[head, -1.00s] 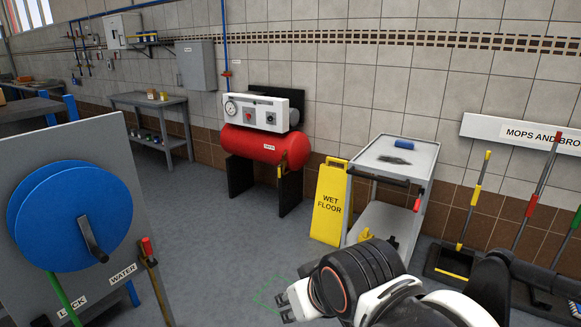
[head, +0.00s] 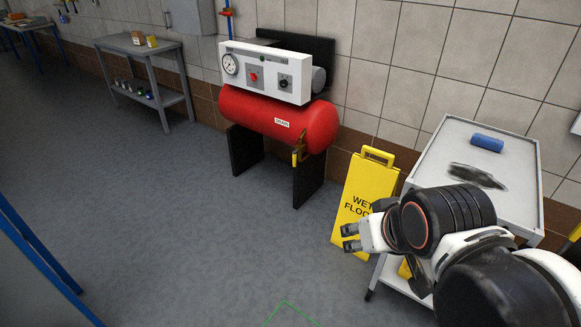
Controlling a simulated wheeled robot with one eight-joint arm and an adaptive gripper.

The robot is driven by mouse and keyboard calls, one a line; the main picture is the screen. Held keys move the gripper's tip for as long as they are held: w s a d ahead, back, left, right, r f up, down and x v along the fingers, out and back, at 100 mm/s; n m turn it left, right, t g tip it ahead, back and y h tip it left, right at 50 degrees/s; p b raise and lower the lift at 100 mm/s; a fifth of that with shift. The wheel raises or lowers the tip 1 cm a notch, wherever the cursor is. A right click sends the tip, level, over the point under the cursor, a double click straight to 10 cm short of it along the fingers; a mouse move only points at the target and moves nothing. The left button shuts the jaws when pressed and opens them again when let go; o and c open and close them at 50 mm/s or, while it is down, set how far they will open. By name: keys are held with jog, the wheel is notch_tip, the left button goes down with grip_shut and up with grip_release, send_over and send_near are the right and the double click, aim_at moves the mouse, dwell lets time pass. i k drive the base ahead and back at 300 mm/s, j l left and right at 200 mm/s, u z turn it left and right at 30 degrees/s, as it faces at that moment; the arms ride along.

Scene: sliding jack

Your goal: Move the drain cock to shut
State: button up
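The drain cock (head: 299,155) is a small yellow lever hanging at the right end of the red air tank (head: 265,117), below a label that appears to read DRAIN (head: 282,123). Its handle looks to point roughly down; its exact setting is too small to tell. My gripper (head: 347,238) is to the right of and nearer than the tank, in front of the yellow wet floor sign. Its fingers are apart with nothing between them, and it does not touch the cock.
A yellow wet floor sign (head: 364,200) and a grey cart (head: 436,150) with a blue roll (head: 487,143) stand right of the tank. A white control panel (head: 268,73) sits above it. A workbench (head: 139,52) is at the left. The floor before the tank is clear.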

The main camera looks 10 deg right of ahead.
aim_at(296, 150)
jog(key=i+u, duration=0.15)
jog(key=i, duration=0.45)
jog(key=i+u, duration=0.2)
jog(key=i, duration=0.35)
jog(key=i+l+u, duration=0.15)
jog(key=i, duration=0.45)
jog(key=i+l+u, duration=0.2)
jog(key=i, duration=0.35)
jog(key=k+j, duration=0.05)
